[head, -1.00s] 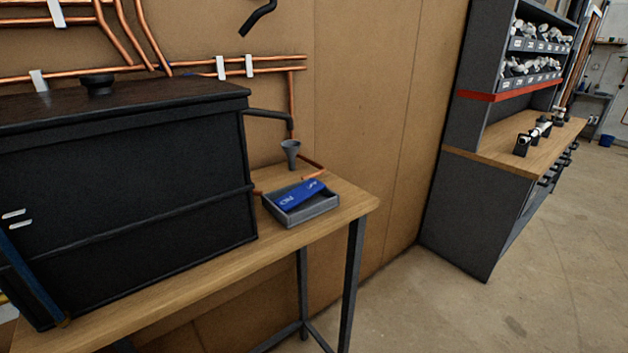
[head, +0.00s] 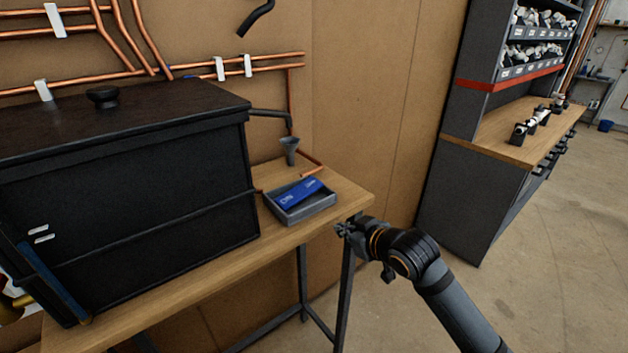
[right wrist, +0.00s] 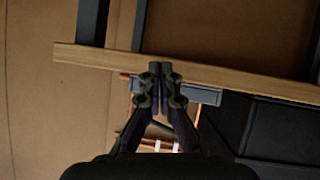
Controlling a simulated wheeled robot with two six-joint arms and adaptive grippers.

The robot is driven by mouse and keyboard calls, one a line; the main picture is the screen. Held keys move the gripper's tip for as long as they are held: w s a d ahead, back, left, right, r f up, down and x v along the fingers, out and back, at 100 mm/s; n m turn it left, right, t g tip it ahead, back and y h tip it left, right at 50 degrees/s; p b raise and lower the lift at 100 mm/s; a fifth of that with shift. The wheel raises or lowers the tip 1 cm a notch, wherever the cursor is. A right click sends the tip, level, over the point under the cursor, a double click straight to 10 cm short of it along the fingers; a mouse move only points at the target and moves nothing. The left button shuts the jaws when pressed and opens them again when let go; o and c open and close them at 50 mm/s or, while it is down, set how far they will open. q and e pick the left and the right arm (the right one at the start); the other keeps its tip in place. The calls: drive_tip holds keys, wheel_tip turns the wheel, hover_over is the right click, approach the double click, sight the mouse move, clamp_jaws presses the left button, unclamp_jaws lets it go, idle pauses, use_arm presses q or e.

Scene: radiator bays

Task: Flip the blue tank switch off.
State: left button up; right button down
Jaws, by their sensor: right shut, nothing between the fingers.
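A large black tank (head: 130,190) stands on the wooden workbench (head: 345,196) at the left of the head view. I cannot make out a blue switch for certain. My right gripper (head: 342,229) is at the bench's right front corner, apart from the tank, with its fingers shut and empty. In the right wrist view its fingertips (right wrist: 160,70) meet in front of the bench edge, with the dark tank (right wrist: 275,130) to the right. My left gripper is out of view.
A grey tray (head: 305,215) holding a blue packet (head: 300,193) sits on the bench right of the tank, near a grey funnel (head: 289,150). Copper pipes (head: 240,67) run along the wall behind. Open floor lies right, before a shelved workbench (head: 510,150).

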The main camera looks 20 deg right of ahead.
wheel_tip(320, 180, up, 13)
drive_tip(key=w+a+n+t+y, duration=0.1)
drive_tip(key=w+t+y, duration=0.1)
drive_tip(key=shift+a+n+t, duration=0.25)
drive_tip(key=shift+n+t, duration=0.05)
drive_tip(key=shift+n, duration=0.1)
drive_tip(key=shift+w, duration=0.1)
drive_tip(key=p, duration=0.4)
hover_over(314, 190)
wheel_tip(314, 190, down, 2)
wheel_tip(314, 190, down, 4)
drive_tip(key=shift+r, duration=0.2)
drive_tip(key=shift+d+f+p, duration=0.1)
drive_tip(key=shift+f+p, duration=0.2)
drive_tip(key=shift+f, duration=0.05)
